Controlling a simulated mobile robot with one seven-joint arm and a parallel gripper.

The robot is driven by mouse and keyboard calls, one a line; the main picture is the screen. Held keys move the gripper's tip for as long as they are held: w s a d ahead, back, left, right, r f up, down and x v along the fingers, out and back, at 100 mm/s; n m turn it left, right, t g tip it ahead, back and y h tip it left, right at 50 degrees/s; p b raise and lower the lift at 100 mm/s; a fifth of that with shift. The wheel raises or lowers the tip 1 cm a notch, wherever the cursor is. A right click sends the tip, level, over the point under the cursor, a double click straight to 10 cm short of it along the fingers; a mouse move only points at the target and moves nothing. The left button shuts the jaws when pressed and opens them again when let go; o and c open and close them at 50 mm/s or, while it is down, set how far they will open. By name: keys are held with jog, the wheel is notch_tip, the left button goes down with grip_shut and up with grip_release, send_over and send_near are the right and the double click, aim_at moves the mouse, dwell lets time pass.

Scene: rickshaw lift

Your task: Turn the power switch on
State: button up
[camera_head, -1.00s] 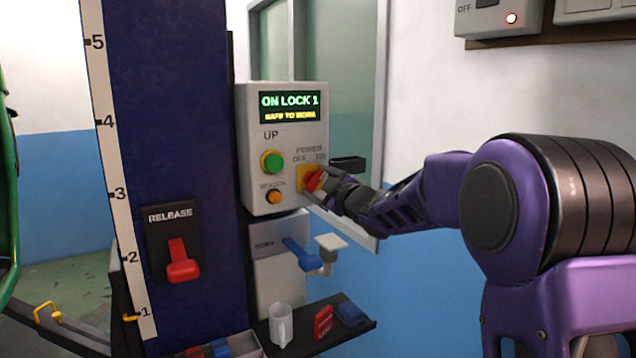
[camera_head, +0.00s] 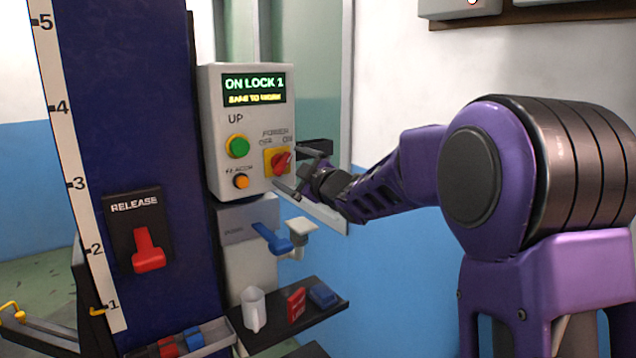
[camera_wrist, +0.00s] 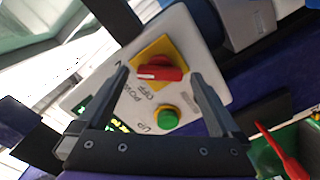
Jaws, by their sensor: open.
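The power switch (camera_head: 281,162) is a red rotary knob on a yellow square plate, at the lower right of a grey control box (camera_head: 213,130). Its knob is tilted toward the ON label at upper right. The box's display (camera_head: 254,89) reads "ON LOCK 1" and "SAFE TO WORK". My gripper (camera_head: 300,172) is just right of the switch, open and apart from it. In the wrist view the red knob (camera_wrist: 160,73) shows between and beyond the two open fingers (camera_wrist: 162,82), with nothing held.
A green UP button (camera_head: 238,146) and an orange button (camera_head: 241,181) are left of the switch. A blue lever (camera_head: 270,237) is below the box. A red release lever (camera_head: 148,250) is on the blue column.

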jog(key=v, duration=1.4)
jog(key=shift+s+d+b, duration=0.15)
jog(key=shift+s+b, duration=0.15)
jog(key=shift+b, duration=0.1)
